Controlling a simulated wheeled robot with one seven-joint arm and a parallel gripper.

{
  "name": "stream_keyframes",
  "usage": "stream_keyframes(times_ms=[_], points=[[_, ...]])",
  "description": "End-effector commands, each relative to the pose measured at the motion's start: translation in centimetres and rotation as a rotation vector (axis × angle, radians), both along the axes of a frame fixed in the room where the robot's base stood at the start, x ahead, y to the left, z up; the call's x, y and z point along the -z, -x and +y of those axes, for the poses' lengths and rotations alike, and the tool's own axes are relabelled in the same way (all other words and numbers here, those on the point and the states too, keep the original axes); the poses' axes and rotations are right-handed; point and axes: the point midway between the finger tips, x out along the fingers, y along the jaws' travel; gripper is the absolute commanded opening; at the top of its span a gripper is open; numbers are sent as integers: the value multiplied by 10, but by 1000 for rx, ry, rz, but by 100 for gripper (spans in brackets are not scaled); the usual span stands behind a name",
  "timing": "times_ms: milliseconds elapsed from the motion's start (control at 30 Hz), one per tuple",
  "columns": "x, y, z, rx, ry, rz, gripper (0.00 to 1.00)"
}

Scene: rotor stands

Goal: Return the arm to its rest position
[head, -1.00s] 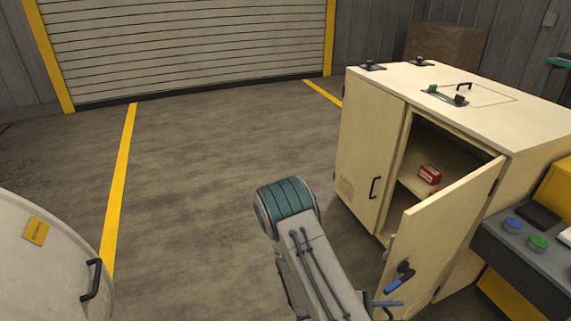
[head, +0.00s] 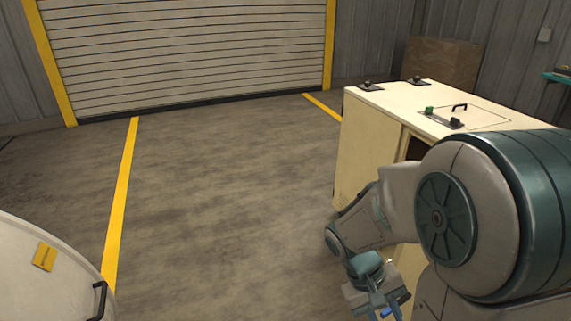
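My arm fills the lower right of the head view, with its big grey and teal joint in front of the cream cabinet (head: 365,150). The arm is folded, and its forearm reaches down and left from that joint. My gripper (head: 382,308) is at the bottom edge of the view, pointing down, partly cut off. A bit of bright blue shows by its fingers. I cannot tell whether the fingers are open or shut, or whether they touch the cabinet door. The arm hides most of the open door and the cabinet's inside.
A round white container (head: 40,285) with a black handle stands at lower left. The floor (head: 220,200) between it and the cabinet is clear, crossed by yellow lines. A roller shutter (head: 200,50) closes the back.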

Motion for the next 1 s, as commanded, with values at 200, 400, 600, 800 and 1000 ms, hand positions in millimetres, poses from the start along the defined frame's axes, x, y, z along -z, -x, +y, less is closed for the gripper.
stream_keyframes(times_ms=[200, 400, 600, 800, 1000], points=[[-50, 3, 20, 66, -181, -215, 30], [-94, 5, 37, 97, -324, -420, 30], [-125, 7, 49, 107, -414, -573, 30], [-135, 8, 52, 108, -443, -623, 30], [-135, 8, 53, 108, -443, -624, 30]])
